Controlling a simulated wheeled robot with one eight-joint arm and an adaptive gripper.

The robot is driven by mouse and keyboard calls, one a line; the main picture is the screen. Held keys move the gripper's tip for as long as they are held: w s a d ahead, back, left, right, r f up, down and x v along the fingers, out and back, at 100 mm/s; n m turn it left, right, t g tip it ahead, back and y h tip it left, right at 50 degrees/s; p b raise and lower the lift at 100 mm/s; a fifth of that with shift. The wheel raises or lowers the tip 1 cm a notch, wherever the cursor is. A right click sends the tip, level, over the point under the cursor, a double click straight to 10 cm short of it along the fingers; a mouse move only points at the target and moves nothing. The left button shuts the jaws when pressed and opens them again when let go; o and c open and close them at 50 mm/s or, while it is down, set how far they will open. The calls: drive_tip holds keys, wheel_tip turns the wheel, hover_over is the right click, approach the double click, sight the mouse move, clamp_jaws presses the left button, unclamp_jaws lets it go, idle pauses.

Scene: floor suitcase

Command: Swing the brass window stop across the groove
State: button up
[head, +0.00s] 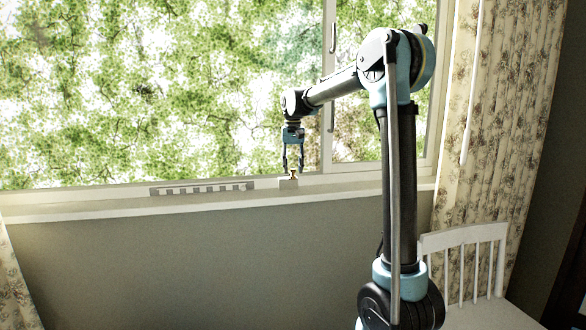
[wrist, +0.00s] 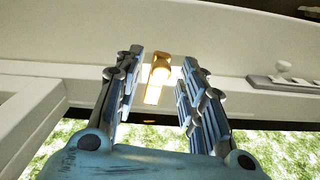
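The brass window stop (head: 294,176) is a small gold piece on a pale block on the window sill. In the wrist view the brass stop (wrist: 158,82) shows between my fingers, brightly lit along its length. My gripper (head: 293,164) points down just above the stop in the head view. In the wrist view my gripper (wrist: 162,66) is open, with a finger on each side of the stop and a visible gap to both. I cannot clearly make out the groove or tell whether the stop lies across it.
A grey notched strip (head: 201,188) lies on the sill (head: 90,211) to the left; it also shows in the wrist view (wrist: 288,82). The window's upright frame (head: 327,110) stands just right of my gripper. A curtain (head: 500,130) and a white chair (head: 464,268) are at the right.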

clamp_jaws()
drive_tip(key=shift+d+n, duration=0.2)
drive_tip(key=shift+n, duration=0.7)
unclamp_jaws()
drive_tip(key=shift+r, duration=0.1)
wheel_tip(320, 180, up, 12)
drive_tip(key=shift+f, duration=0.2)
idle(0.3)
